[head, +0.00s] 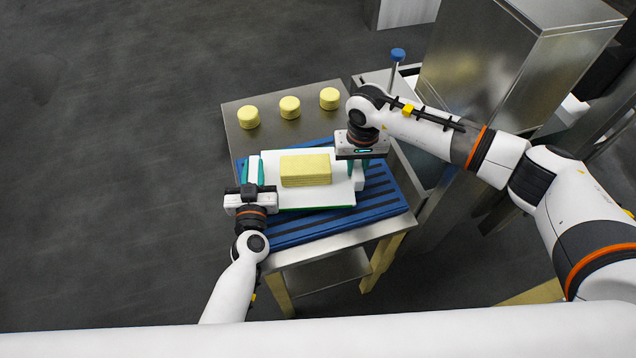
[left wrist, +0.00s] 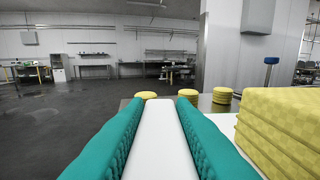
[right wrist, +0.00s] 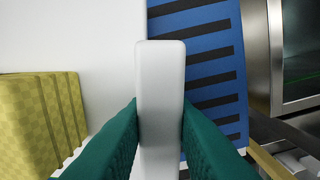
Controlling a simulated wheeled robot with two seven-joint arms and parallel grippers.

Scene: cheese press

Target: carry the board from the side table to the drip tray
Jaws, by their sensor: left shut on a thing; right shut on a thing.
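The white board (head: 335,189) carries a yellow layered cheese block (head: 305,170) near its middle. It lies flat over the blue slatted rack (head: 384,200) on the steel side table (head: 240,132); I cannot tell whether it touches the rack. My left gripper (head: 254,170) is shut on the white handle (left wrist: 168,145) at the board's left end. My right gripper (head: 358,167) is shut on the handle (right wrist: 160,90) at the right end. The cheese block also shows in the left wrist view (left wrist: 285,125) and the right wrist view (right wrist: 35,120). I cannot clearly make out the drip tray.
Three small yellow cheeses (head: 289,106) stand along the table's back edge. A tall steel cabinet (head: 510,65) stands at the right, and a blue-knobbed rod (head: 397,56) rises behind my right gripper. Open dark floor (head: 110,180) lies left of the table.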

